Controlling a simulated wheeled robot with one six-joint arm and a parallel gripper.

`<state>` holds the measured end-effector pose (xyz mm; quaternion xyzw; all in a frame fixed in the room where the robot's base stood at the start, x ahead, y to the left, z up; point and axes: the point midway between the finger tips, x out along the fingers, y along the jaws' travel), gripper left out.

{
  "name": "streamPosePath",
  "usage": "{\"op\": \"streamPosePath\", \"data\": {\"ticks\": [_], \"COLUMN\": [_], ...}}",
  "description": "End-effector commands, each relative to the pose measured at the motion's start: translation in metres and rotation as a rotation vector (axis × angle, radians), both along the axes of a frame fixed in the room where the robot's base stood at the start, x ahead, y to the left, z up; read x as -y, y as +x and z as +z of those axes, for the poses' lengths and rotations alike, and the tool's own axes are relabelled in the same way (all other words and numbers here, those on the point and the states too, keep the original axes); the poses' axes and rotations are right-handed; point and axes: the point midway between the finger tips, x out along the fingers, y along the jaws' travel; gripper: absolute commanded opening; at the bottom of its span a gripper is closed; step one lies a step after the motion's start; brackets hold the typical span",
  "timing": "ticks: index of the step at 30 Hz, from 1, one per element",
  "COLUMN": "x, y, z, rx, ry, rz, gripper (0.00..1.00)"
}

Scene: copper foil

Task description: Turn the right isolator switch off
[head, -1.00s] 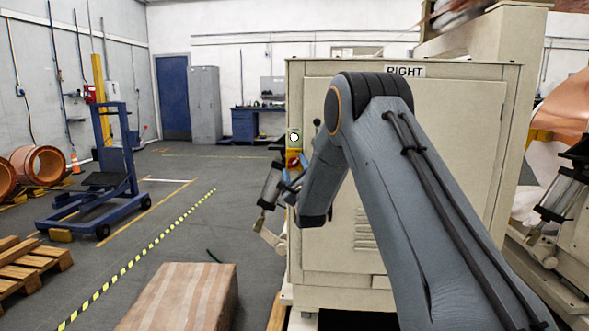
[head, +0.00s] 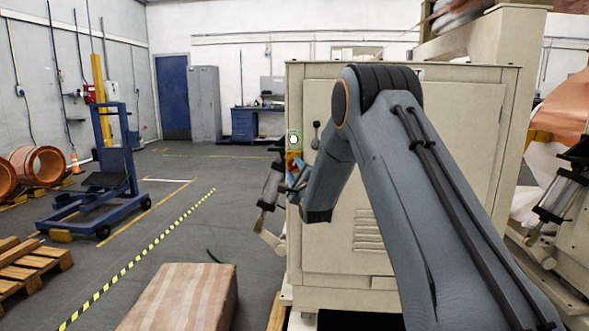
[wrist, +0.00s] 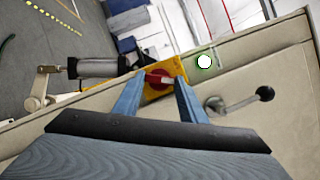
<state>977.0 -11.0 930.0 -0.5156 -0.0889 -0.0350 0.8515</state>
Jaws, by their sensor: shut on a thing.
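The isolator switch has a red knob (wrist: 157,84) on a yellow plate (wrist: 176,68), on the cream cabinet (head: 440,150). In the wrist view my gripper (wrist: 159,82) has its two blue fingers on either side of the red knob, shut on it. A pale bar runs across the knob between the fingertips. In the head view the gripper (head: 296,178) is at the cabinet's left edge and partly covers the switch (head: 292,160). The knob's exact angle is hard to tell. My arm covers most of the cabinet's top label.
A white round indicator with a green rim (wrist: 204,61) sits beside the switch. A lever with a black knob (wrist: 264,93) sticks out nearby. A grey cylinder (head: 271,186) is left of the cabinet.

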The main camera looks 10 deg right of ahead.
Motion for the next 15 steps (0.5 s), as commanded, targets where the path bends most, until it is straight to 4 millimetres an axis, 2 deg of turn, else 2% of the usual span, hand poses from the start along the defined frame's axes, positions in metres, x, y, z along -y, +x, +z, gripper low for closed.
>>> {"op": "streamPosePath", "data": {"ticks": [15], "x": [0.001], "y": [-0.001], "z": [0.0075], "rx": [-0.151], "ry": [-0.469], "rz": [0.001], "gripper": [0.15]}}
